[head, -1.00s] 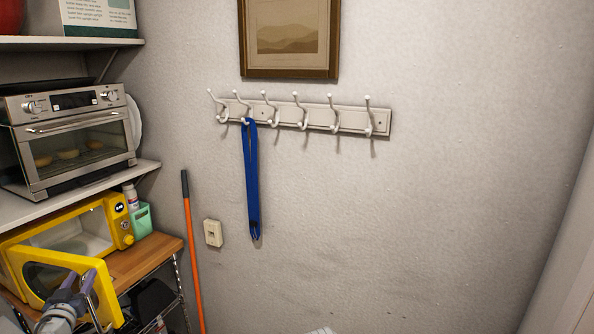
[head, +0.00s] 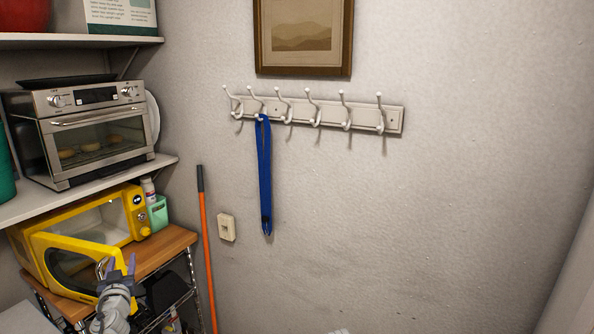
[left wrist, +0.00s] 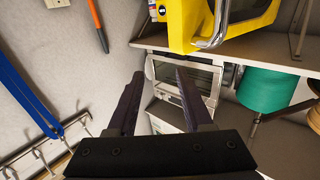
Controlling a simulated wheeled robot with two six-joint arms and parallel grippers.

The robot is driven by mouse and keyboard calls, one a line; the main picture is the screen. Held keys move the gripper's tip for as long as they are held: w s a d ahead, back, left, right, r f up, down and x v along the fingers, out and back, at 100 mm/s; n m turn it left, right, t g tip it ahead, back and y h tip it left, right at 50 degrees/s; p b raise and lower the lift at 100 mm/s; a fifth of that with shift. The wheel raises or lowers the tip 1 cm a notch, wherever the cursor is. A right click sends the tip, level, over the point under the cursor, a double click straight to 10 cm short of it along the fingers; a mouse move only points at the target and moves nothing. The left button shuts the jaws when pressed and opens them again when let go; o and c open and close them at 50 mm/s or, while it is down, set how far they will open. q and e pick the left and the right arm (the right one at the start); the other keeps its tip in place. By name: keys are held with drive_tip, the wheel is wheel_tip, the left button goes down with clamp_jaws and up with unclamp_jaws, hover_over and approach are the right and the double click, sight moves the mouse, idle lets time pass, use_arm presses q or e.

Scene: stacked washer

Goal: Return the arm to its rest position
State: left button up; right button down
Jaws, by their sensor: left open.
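My left gripper (head: 116,268) is at the lower left of the head view, in front of the open door of the yellow microwave (head: 124,213). Its two fingers are apart, and no object shows between them. In the left wrist view the fingers (left wrist: 160,95) are spread, with the toaster oven behind them. The microwave door (head: 72,268) stands open, with its metal handle (left wrist: 212,28) near the top of the wrist view. I cannot tell from the head view whether the gripper touches the door. My right gripper is not in view.
The microwave sits on a wooden-topped wire cart (head: 172,243). A toaster oven (head: 85,130) stands on the shelf above. An orange pole (head: 207,260) leans by the wall. A blue strap (head: 265,180) hangs from the hook rack (head: 330,112). Wall space to the right is bare.

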use_arm(q)
drive_tip(key=s+d+f+m+g+h+b, duration=0.1)
drive_tip(key=d+f+g, duration=0.3)
drive_tip(key=d+f, duration=0.65)
drive_tip(key=s+d+f+g+h+b, duration=0.15)
drive_tip(key=d+f+g, duration=0.5)
drive_tip(key=d, duration=0.75)
drive_tip(key=s+d+f+m+g+h+b, duration=0.1)
drive_tip(key=s+d+f+m+g+h, duration=0.1)
drive_tip(key=s+d, duration=0.6)
drive_tip(key=s+d+f+m+g+h, duration=0.2)
drive_tip(key=s+d+f+m+g, duration=0.2)
drive_tip(key=d, duration=1)
drive_tip(key=s+f+m, duration=0.2)
drive_tip(key=s+f, duration=0.2)
drive_tip(key=shift+s+h+b, duration=0.3)
drive_tip(key=shift+h+b, duration=0.05)
drive_tip(key=shift+b, duration=0.05)
